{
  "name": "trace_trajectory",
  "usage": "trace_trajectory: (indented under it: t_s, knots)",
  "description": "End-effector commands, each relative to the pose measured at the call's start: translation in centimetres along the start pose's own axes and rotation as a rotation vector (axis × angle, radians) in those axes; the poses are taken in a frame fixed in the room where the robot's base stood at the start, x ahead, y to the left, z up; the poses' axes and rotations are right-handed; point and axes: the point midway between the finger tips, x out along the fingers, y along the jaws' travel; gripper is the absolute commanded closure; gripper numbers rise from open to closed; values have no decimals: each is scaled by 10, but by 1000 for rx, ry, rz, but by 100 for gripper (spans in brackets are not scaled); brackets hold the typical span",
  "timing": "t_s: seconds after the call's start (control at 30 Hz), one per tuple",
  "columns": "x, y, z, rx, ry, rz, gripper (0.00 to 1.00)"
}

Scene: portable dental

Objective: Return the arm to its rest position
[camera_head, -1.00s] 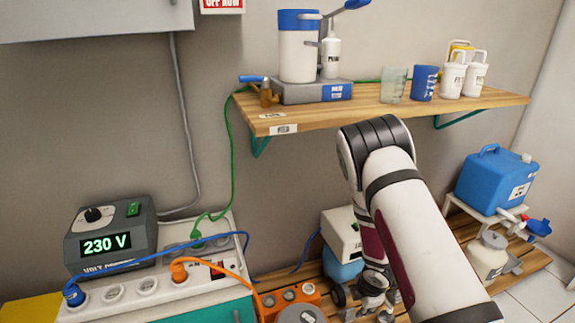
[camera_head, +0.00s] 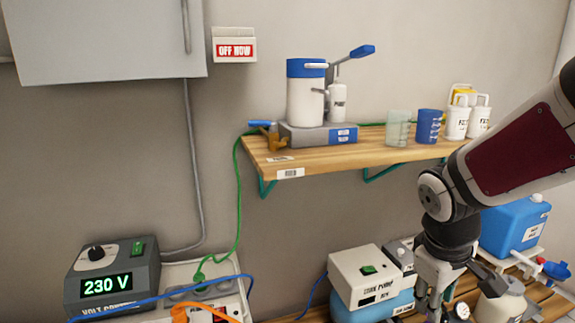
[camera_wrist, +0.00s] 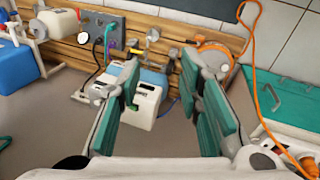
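My gripper (camera_head: 436,296) hangs at the lower right in the head view, beside a white box unit with a green switch. In the wrist view my gripper (camera_wrist: 166,108) shows two teal-padded fingers spread wide apart with nothing held between them. My arm reaches in from the right edge of the head view and bends down at the joint. The white box unit (camera_head: 365,277) sits on a blue tank. It also shows in the wrist view (camera_wrist: 146,103), seen between the fingers and beyond them.
A wooden shelf (camera_head: 330,158) holds a blue-and-white device (camera_head: 306,95), cups and white bottles. The voltage unit (camera_head: 110,278) and socket strip with cables stand at lower left. A blue canister (camera_head: 512,222) is at right. In the wrist view an orange cable (camera_wrist: 252,60) hangs at right.

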Motion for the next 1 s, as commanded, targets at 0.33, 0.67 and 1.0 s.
trace_trajectory:
  t_s: [0.33,0.67,1.0]
  knots:
    - [-83,-67,97,312,-36,-127,67]
    - [-114,-125,159,469,-77,-223,67]
    - [-149,-133,172,513,-72,-250,67]
